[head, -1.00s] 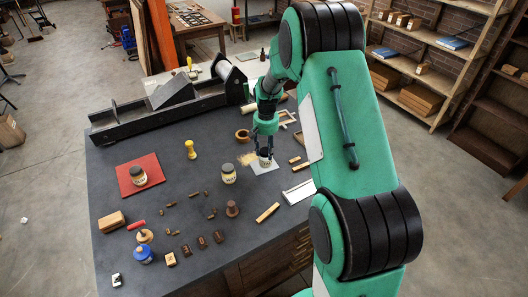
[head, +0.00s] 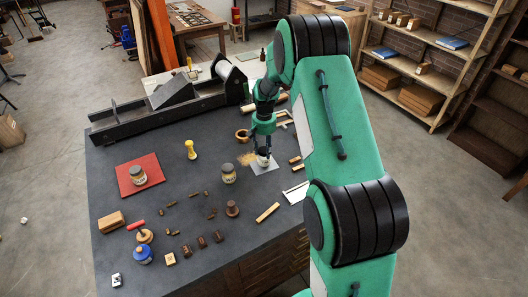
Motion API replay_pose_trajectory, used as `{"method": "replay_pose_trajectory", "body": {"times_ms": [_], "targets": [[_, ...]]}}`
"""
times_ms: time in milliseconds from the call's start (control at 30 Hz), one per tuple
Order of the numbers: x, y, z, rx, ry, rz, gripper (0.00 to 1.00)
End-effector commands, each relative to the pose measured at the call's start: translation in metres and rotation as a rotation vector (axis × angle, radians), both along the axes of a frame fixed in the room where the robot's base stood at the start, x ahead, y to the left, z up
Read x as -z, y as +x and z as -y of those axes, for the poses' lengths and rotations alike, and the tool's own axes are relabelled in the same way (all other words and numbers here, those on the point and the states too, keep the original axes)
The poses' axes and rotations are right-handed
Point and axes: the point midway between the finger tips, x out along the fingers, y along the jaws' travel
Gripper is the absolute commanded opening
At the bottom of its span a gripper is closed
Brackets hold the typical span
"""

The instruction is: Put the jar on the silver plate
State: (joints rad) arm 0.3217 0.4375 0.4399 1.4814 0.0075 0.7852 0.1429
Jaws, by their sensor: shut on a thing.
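My gripper (head: 263,150) is over the silver plate (head: 268,168), a flat light-grey square on the dark table's right part. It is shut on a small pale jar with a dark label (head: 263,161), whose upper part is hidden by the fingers. The jar is upright over the plate's left part; I cannot tell whether its base touches the plate. Another labelled jar with a grey lid (head: 228,174) stands on the bare table left of the plate. A third such jar (head: 138,175) stands on a red square (head: 150,164) at the table's left.
Wooden strips lie right of the plate. A dark press (head: 170,108) spans the table's back.

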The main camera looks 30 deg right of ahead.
Motion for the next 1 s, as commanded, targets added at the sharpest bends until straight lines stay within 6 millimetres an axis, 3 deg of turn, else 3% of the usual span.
{"method": "replay_pose_trajectory", "body": {"times_ms": [100,567,600,667,1000], "targets": [[0.0086,0.0004,0.0002,0.000,0.000,0.001,0.00],[0.0131,0.0004,0.0001,0.000,0.000,0.001,0.00],[0.0131,0.0003,0.0001,0.000,0.000,0.001,0.45],[0.0130,0.0002,0.0000,0.000,0.000,0.001,0.57],[0.0122,0.0003,0.0001,0.000,0.000,0.001,0.58]]}}
